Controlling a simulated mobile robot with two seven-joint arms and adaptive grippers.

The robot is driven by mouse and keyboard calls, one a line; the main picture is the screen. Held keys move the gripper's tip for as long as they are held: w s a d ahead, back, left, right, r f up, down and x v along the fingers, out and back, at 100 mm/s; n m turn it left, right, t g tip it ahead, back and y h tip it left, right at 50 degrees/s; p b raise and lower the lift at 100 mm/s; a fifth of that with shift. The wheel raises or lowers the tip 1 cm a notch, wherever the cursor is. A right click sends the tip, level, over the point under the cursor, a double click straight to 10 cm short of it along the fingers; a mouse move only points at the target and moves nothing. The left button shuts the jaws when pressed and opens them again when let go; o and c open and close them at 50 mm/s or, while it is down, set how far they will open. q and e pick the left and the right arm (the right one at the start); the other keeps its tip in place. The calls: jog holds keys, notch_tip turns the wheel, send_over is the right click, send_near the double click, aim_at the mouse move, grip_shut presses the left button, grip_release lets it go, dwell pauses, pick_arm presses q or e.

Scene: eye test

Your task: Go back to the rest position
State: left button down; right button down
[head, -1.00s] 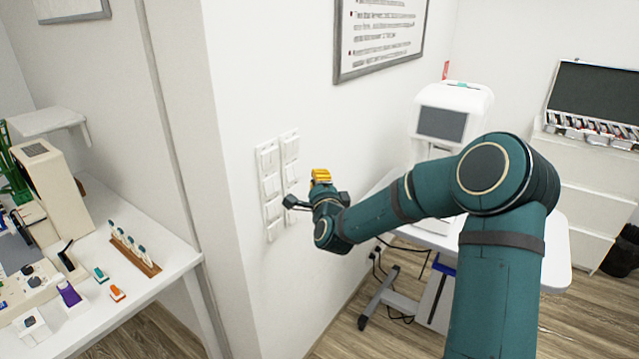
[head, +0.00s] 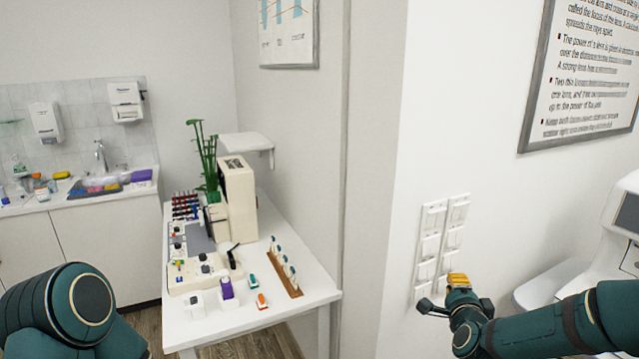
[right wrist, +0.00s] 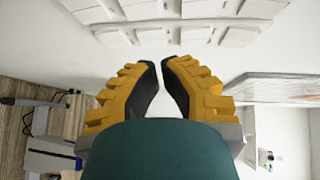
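My right gripper (head: 441,292) is at the lower right of the head view, in front of the white wall by the switch panels (head: 440,245). In the right wrist view its two yellow fingers with black pads (right wrist: 161,66) nearly meet at the tips, with nothing held between them. The switch panels also show in the wrist view (right wrist: 135,12), beyond the fingertips; I see no contact. A teal part of my left arm is at the lower left of the head view; my left gripper is outside it.
A white table (head: 215,325) with small devices, a beige instrument (head: 238,200) and a wooden rack (head: 284,272) stands left of the wall corner. A sink counter (head: 70,205) is at the back left. A framed text poster (head: 585,75) and a white machine (head: 615,250) are at the right.

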jog(key=s+a+f+n+g+y, duration=0.3)
jog(key=s+a+f+n, duration=0.15)
jog(key=a+f, duration=0.4)
jog(key=s+a+f+n+g+y, duration=0.3)
jog(key=s+a+f+n, duration=0.15)
jog(key=a+f, duration=0.35)
jog(key=s+a+f+n+g, duration=0.2)
jog(key=s+f+n+g, duration=0.1)
jog(key=s, duration=0.3)
jog(key=s+a+f+n+g+y, duration=0.1)
jog(key=s+a+f+n+g, duration=0.1)
jog(key=s, duration=0.5)
jog(key=s+a+f+n+g+y, duration=0.1)
jog(key=s+a+f+n+g, duration=0.2)
jog(key=s+f, duration=0.3)
jog(key=shift+s+a+f+n+g, duration=0.15)
jog(key=shift+s+f+n+g, duration=0.15)
jog(key=shift+n, duration=0.3)
jog(key=shift+s, duration=0.1)
